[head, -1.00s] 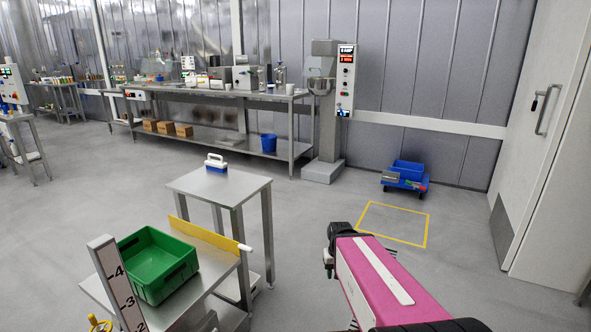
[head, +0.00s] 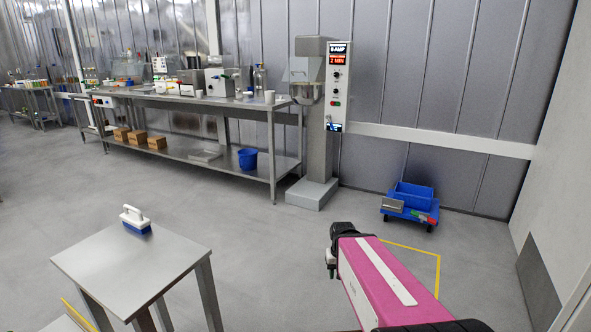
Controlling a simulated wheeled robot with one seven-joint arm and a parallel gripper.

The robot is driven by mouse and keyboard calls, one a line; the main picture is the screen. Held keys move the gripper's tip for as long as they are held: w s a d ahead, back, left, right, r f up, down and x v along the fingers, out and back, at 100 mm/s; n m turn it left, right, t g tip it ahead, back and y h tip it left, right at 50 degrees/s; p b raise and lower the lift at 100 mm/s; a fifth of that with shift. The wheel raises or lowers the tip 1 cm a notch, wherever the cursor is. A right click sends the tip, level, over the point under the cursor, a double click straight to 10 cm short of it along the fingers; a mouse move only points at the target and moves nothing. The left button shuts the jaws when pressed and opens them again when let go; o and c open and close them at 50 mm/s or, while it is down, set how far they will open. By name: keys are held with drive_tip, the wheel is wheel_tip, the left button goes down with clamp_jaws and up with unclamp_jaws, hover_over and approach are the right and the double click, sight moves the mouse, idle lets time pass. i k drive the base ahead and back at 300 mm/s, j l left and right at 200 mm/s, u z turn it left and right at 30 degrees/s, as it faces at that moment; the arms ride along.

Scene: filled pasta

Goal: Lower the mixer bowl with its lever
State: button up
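The mixer (head: 320,140) stands on a grey base against the back wall, to the right of the long steel bench. Its steel bowl (head: 306,94) hangs under the mixer head. A control panel (head: 338,85) with lit displays is on its right side. I cannot make out the lever at this distance. My pink arm reaches in from the bottom right, far from the mixer. The dark part at its far end (head: 333,250) shows, but the fingers cannot be made out.
A small steel table (head: 150,265) with a white-and-blue brush (head: 136,221) stands at front left. The long bench (head: 215,103) has a blue bucket (head: 247,159) on its lower shelf. A blue trolley (head: 409,204) is at right. The floor towards the mixer is clear.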

sight(329, 116)
drive_tip(key=i+l, duration=0.25)
drive_tip(key=i, duration=0.2)
drive_tip(key=i+l, duration=0.2)
drive_tip(key=i, duration=0.2)
drive_tip(key=i+l, duration=0.25)
drive_tip(key=i, duration=0.2)
